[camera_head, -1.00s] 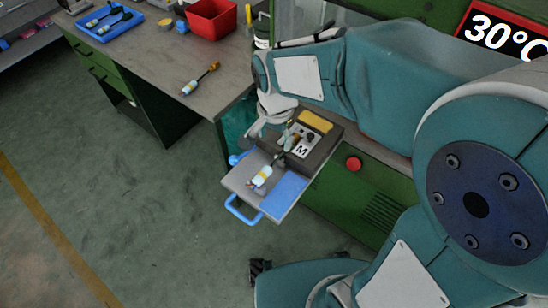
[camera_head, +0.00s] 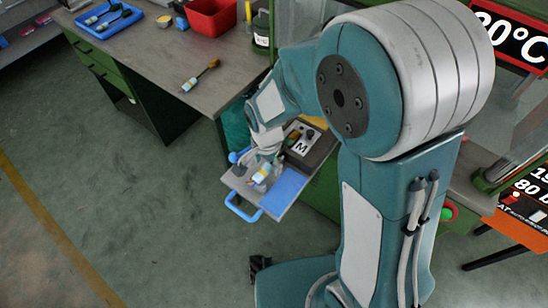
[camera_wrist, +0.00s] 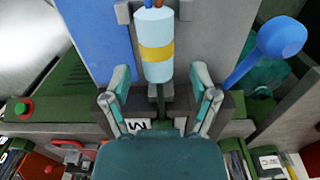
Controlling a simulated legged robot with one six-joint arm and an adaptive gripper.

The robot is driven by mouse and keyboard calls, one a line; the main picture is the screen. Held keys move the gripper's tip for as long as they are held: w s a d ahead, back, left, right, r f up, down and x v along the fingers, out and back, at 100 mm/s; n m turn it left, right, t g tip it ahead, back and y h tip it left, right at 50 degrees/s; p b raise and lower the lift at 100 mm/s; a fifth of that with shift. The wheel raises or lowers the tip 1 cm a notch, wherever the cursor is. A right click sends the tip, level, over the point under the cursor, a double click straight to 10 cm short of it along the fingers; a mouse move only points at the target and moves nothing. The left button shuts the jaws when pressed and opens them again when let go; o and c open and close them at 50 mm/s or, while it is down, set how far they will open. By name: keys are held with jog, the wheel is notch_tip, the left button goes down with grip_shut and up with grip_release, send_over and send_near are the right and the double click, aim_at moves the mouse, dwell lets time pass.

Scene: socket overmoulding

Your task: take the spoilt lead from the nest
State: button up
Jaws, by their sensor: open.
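The lead in the nest (camera_head: 262,174) has a pale blue body with a yellow band. It lies on the grey plate (camera_head: 236,184) in front of the dark block marked M (camera_head: 313,151). In the wrist view the lead (camera_wrist: 154,30) is top centre, with brown and blue wires at its upper end. My gripper (camera_head: 264,161) is over the plate at the lead and partly hides it in the head view. In the wrist view my gripper (camera_wrist: 160,75) is open, one finger either side of the lead's lower end. I cannot tell whether the fingers touch it.
A blue handle (camera_head: 243,208) is at the plate's front edge and a blue pad (camera_head: 285,186) on its right. A blue ball lever (camera_wrist: 282,37) stands beside the plate. Another lead (camera_head: 199,77) lies on the bench (camera_head: 160,62), with a blue tray (camera_head: 82,28) and red bin (camera_head: 211,18) behind.

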jog(key=shift+f, duration=0.35)
grip_shut()
jog(key=shift+r, duration=0.1)
